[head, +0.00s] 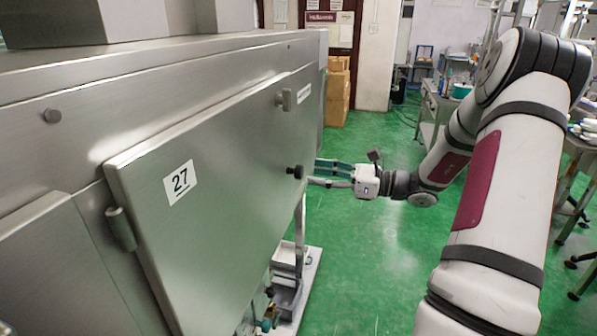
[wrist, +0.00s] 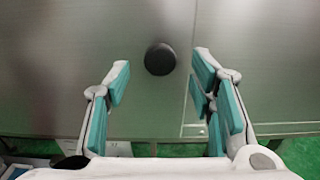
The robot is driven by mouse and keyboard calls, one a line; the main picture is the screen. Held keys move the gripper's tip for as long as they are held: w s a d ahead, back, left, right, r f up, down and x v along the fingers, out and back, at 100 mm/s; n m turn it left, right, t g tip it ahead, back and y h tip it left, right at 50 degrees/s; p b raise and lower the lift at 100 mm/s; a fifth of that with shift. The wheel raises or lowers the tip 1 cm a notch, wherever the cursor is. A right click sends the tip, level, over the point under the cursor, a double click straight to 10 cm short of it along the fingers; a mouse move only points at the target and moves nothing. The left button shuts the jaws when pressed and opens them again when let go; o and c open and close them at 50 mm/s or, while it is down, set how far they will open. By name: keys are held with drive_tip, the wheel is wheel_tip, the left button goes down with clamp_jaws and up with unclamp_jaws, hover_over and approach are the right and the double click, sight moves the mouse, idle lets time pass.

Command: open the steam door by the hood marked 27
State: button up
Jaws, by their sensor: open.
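The steam door (head: 215,175) is a large brushed-steel panel on the side of the machine, with a white label 27 (head: 180,182) on it. It looks shut. A round black knob (head: 295,171) stands out near its far edge. My gripper (head: 322,174) is just to the right of the knob, fingers pointing at the door. In the wrist view the knob (wrist: 160,59) lies ahead of and between the two open fingertips, a little beyond them. The fingers look apart from the knob and hold nothing. A hinge (head: 121,228) is at the door's near edge.
A small latch block (head: 287,99) sits on the door's upper part. Below the far end are a white frame and fittings (head: 290,265). Cardboard boxes (head: 338,90) stand behind the machine. Benches (head: 440,105) line the right. Green floor (head: 380,260) lies clear between.

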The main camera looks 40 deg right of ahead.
sight(302, 171)
drive_tip(key=x, duration=0.6)
drive_tip(key=shift+s+d, duration=0.1)
clamp_jaws()
